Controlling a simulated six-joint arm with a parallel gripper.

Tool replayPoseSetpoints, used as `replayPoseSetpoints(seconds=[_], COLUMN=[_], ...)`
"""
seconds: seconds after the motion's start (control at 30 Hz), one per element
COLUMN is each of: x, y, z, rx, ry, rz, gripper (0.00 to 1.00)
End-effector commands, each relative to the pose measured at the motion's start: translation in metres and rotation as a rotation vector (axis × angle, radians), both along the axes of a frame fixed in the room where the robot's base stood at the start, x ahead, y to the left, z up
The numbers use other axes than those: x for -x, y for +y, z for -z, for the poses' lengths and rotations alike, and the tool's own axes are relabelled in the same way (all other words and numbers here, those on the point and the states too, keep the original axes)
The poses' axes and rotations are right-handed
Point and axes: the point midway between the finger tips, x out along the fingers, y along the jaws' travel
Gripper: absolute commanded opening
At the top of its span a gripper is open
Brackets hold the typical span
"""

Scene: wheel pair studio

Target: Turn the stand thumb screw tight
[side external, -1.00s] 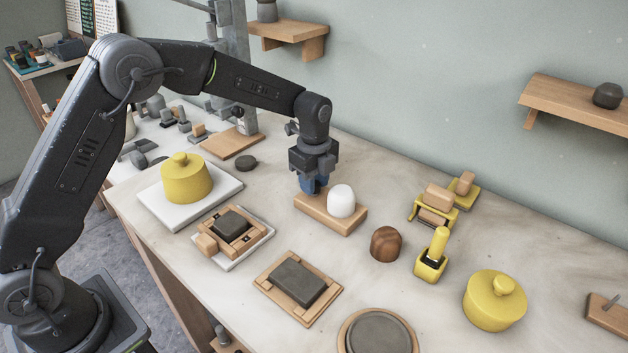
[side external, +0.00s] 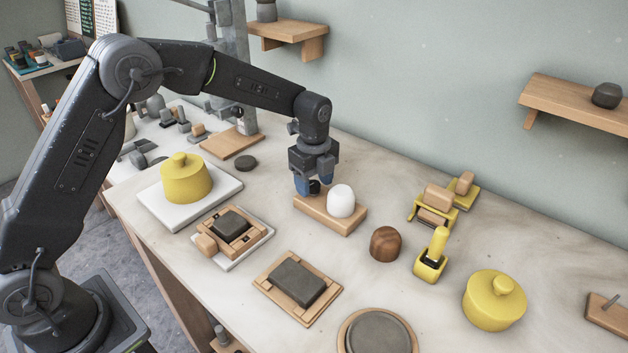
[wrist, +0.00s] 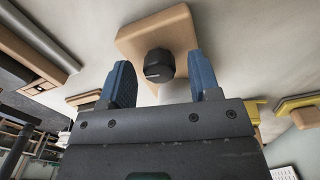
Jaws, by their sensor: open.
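The thumb screw is a dark round knob (wrist: 159,66) with a pale line across its face, on the wooden stand (wrist: 190,27) in the wrist view. In the side view the stand (side external: 336,219) lies mid-table. A white rounded piece (side external: 341,200) sits on its near end. The dark knob shows at the other end, partly hidden by the fingers. My gripper (side external: 313,187) points down over the knob. Its blue fingers are open, one on each side of it. In the wrist view there are gaps between fingers and knob.
A brown wooden dome (side external: 386,244) and a yellow-handled tool (side external: 432,256) stand right of the stand. A framed dark slab (side external: 297,283) lies in front. A yellow lidded pot (side external: 187,180) stands on a white slab at left. Bare table lies between the stand and the wall.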

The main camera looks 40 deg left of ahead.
Motion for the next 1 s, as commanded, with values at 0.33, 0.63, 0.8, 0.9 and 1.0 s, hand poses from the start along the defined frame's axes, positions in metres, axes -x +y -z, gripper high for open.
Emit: replayPoseSetpoints(seconds=[0.33, 0.63, 0.8, 0.9, 1.0], x=[-0.001, -0.001, 0.0, 0.0, 0.0], y=[0.0, 0.0, 0.0, 0.0, 0.0], z=[-0.013, -0.077, -0.111, -0.124, -0.133], rx=[-0.001, 0.0, 0.0, -0.001, 0.0], ry=[-0.002, -0.005, -0.003, -0.002, -0.001], rz=[-0.001, -0.001, -0.001, 0.0, 0.0], gripper=[0.57, 0.57, 0.57, 0.57, 0.57])
